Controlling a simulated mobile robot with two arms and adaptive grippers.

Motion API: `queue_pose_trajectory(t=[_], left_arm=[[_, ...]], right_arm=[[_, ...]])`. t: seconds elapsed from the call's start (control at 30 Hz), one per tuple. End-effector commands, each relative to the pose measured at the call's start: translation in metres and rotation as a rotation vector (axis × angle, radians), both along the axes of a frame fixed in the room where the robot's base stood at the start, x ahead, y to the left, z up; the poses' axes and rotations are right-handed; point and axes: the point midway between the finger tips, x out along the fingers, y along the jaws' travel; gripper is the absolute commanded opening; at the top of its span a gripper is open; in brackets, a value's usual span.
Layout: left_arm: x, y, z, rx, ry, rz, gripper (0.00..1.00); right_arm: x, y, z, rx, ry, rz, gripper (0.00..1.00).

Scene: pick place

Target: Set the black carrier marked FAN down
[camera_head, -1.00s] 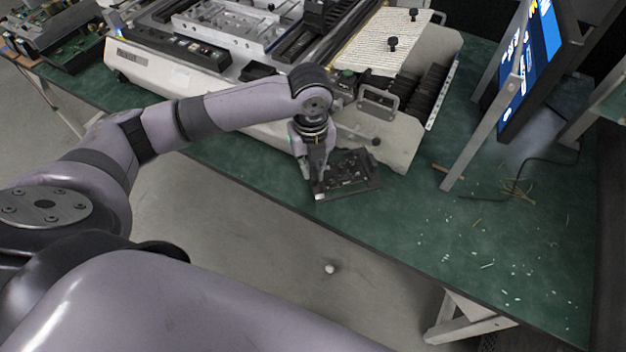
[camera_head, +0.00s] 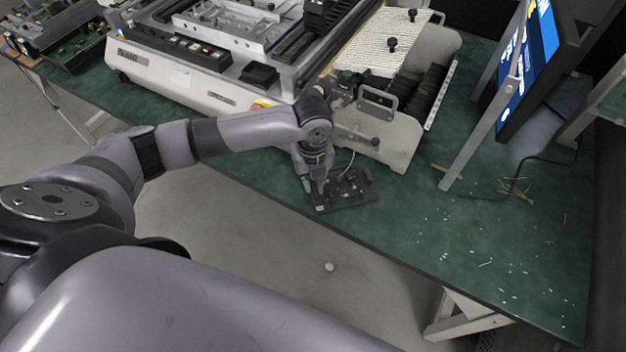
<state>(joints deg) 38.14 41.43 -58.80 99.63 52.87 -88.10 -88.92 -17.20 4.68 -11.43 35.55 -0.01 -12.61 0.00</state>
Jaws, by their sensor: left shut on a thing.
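The black carrier (camera_head: 357,189) is a flat dark plate with small parts on it, in front of the white machine near the front edge of the green table. My left gripper (camera_head: 319,197) is shut on the carrier's left edge. The carrier looks roughly level and close to the tabletop; I cannot tell whether it touches. Its FAN marking is too small to read. My right gripper is not in view.
The white machine (camera_head: 180,84) stands behind the carrier, with a metal handle (camera_head: 377,104) on its side. A monitor on a metal stand (camera_head: 470,130) is at the right. Loose wires (camera_head: 515,190) lie near it.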

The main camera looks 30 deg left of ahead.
Motion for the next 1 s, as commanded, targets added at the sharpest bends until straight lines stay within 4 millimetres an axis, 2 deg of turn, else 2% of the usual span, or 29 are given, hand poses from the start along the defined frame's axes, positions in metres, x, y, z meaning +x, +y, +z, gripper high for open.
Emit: queue_pose_trajectory(t=[0.03, 0.07, 0.33, 0.6, 0.73, 0.87, 1.0], left_arm=[[0.000, 0.000, -0.001, 0.000, 0.000, 0.000, 0.00], [0.000, 0.000, -0.001, 0.000, 0.000, 0.000, 0.12], [0.000, 0.000, -0.001, 0.000, 0.000, 0.000, 0.30], [0.000, 0.000, 0.000, 0.000, 0.000, 0.000, 0.31], [0.001, 0.000, 0.007, -0.001, -0.002, 0.000, 0.31], [0.001, 0.000, 0.027, -0.002, -0.006, 0.000, 0.31], [0.001, 0.000, 0.058, -0.002, -0.007, -0.001, 0.31]], right_arm=[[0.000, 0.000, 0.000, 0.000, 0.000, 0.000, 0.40], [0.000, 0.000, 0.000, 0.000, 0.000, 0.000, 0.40], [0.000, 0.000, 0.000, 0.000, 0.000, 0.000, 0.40], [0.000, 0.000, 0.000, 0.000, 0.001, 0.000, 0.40], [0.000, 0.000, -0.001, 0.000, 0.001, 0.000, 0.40], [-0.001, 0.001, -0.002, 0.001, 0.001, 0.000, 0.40], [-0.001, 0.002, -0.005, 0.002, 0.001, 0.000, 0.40]])
